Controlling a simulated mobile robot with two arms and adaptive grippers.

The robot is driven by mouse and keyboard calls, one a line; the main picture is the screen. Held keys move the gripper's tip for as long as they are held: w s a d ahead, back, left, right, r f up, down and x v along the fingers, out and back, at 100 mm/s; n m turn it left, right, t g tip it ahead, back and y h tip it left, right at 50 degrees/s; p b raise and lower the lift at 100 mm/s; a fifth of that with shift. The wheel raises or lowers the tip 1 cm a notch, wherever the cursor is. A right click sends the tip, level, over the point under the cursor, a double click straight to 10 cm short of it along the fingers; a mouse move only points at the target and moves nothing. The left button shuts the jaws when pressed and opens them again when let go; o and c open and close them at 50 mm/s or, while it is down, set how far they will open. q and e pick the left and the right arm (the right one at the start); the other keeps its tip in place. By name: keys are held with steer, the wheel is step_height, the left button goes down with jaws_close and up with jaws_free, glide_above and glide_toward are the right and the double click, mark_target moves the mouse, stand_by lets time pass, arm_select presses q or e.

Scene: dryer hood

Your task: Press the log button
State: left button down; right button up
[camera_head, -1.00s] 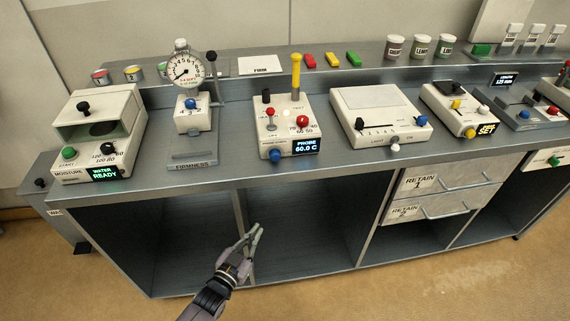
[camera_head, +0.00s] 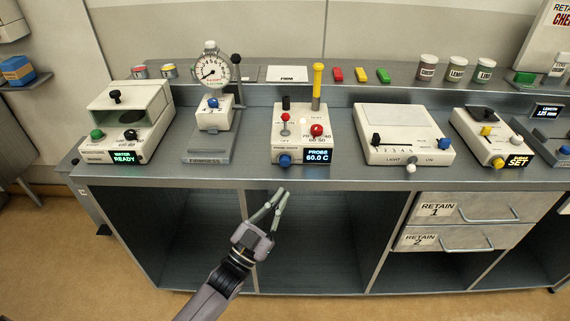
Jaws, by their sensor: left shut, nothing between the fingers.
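I cannot read a label saying log on any button. The probe device (camera_head: 301,131) shows "PROBE 60.0 C" and has a blue button (camera_head: 284,160) at its front, red knobs and a yellow-handled probe (camera_head: 317,82). The moisture device (camera_head: 127,121) reads "WATER READY" and has a green button (camera_head: 97,135). My right gripper is not in view.
A dial gauge stand (camera_head: 209,117) and a white light box (camera_head: 402,133) flank the probe device on the bench (camera_head: 240,171). Open bays lie below, with two retain drawers (camera_head: 470,208) at right. Small jars and coloured blocks stand on the back shelf.

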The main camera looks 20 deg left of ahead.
mark_target(285, 161)
arm_select(q)
steer(key=w+b, duration=0.1)
steer(key=w, duration=0.1)
steer(key=w+a+b, duration=0.1)
steer(key=w, duration=0.1)
steer(key=w+b, duration=0.1)
steer(key=w, duration=0.1)
steer(key=shift+w+a+f, duration=0.15)
steer(key=shift+w+a, duration=0.15)
steer(key=shift+a, duration=0.1)
steer(key=shift+w+a+b, duration=0.25)
steer(key=shift+w+b, duration=0.35)
steer(key=shift+w, duration=0.3)
stand_by(0.4)
steer(key=shift+w+a, duration=0.15)
steer(key=shift+w, duration=0.3)
